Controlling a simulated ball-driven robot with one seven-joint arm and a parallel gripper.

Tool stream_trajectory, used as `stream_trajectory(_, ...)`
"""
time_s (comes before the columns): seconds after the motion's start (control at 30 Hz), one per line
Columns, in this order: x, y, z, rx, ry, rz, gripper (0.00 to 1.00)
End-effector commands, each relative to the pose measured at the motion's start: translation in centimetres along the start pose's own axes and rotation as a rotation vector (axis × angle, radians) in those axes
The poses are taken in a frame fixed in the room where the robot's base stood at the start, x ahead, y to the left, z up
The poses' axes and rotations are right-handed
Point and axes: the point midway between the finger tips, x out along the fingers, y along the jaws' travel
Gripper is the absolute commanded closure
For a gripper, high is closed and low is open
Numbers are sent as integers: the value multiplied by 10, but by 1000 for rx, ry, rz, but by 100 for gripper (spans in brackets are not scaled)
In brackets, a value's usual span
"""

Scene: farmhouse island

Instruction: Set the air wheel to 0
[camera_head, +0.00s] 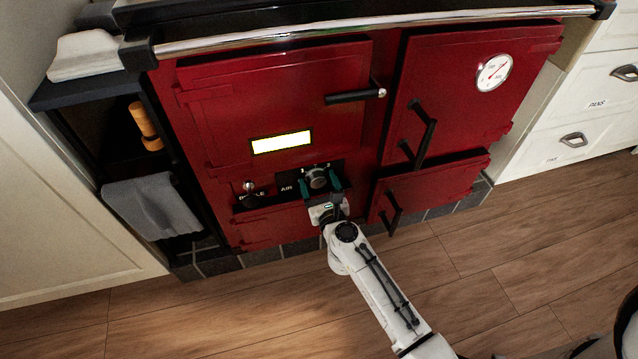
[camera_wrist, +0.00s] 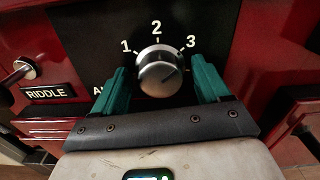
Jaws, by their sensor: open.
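The air wheel (camera_wrist: 159,70) is a round silver knob on a black plate, low on the red range front. White numerals 1, 2 and 3 show above it in the wrist view; a 0 is not visible. A dark mark on its face seems to point to the lower right, but it is hard to read. The wheel also shows in the head view (camera_head: 318,177). My gripper (camera_wrist: 158,78) is open, with one teal finger on each side of the wheel. I cannot tell whether either finger touches it. The left finger partly hides the AIR label.
The riddle knob (camera_wrist: 20,69) and its label are left of the wheel. Black door handles (camera_head: 391,208) stick out on the right. A grey towel (camera_head: 152,208) hangs at the left. The wooden floor (camera_head: 480,260) in front is open.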

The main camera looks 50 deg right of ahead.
Motion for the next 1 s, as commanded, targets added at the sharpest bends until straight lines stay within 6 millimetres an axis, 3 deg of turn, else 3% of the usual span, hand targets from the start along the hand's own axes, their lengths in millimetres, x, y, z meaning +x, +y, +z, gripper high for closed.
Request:
stream_trajectory(0.13,0,0,0,0,0,0,25)
stream_trajectory(0.7,0,0,0,0,0,0,78)
stream_trajectory(1.0,-1,1,0,-42,1,1,78)
